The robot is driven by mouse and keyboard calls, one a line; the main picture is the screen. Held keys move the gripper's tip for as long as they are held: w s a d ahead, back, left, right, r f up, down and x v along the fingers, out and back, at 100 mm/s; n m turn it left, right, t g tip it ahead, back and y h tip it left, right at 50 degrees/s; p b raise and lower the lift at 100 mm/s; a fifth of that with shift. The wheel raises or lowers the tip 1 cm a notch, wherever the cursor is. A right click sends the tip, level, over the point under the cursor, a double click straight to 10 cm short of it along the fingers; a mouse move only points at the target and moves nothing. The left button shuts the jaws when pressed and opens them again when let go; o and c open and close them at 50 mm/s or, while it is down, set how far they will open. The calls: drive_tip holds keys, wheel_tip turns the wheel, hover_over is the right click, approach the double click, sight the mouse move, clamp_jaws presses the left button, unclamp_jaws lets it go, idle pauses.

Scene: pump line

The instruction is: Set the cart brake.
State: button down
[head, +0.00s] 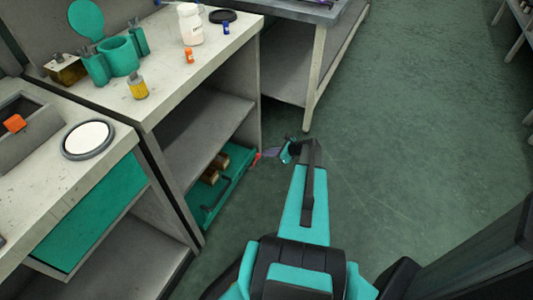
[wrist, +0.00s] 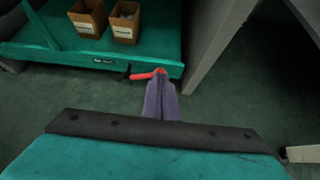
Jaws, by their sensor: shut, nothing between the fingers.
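The cart (head: 226,187) is a low teal platform under the bench shelf, with a dark handle on it. In the wrist view the cart's teal edge (wrist: 60,56) spans the upper left. A red brake lever (wrist: 148,75) with a dark pivot sticks out from its right end. It shows small and red in the head view (head: 257,156). My gripper (wrist: 160,78) is shut and empty, its purple fingers pointing at the lever. Its tips overlap the lever's red end in the picture; I cannot tell whether they touch. In the head view my gripper (head: 266,154) is right beside the cart's corner.
Two brown boxes (wrist: 88,18) (wrist: 125,21) sit on the cart. A grey bench leg (wrist: 222,42) rises close to the right of the lever. The bench shelf (head: 207,125) overhangs the cart. Green floor (head: 410,150) to the right is clear.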

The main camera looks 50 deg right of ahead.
drive_tip(key=p+v, duration=0.3)
drive_tip(key=v, duration=0.9)
drive_tip(key=shift+s+a, duration=0.15)
drive_tip(key=shift+a, duration=0.1)
drive_tip(key=a+r+n+g+y+p, duration=0.15)
drive_tip(key=a+n+g+p, duration=0.45)
drive_tip(key=a, duration=1)
drive_tip(key=a+n+g+y+p, duration=0.3)
drive_tip(key=a+n, duration=0.5)
drive_tip(key=a, duration=0.8)
drive_tip(key=s+a+r+n+g+h+p, duration=0.3)
drive_tip(key=s+a+r+n+h+p, duration=0.1)
drive_tip(key=s+a+n, duration=0.4)
drive_tip(key=s+a+r+n+g+h+p, duration=0.3)
drive_tip(key=s+a+r+n+p, duration=0.3)
drive_tip(key=s+a+n+p, duration=0.2)
drive_tip(key=shift+s+a+n+g+h, duration=0.4)
drive_tip(key=shift+s+a+n+h, duration=0.25)
drive_tip(key=shift+n, duration=0.45)
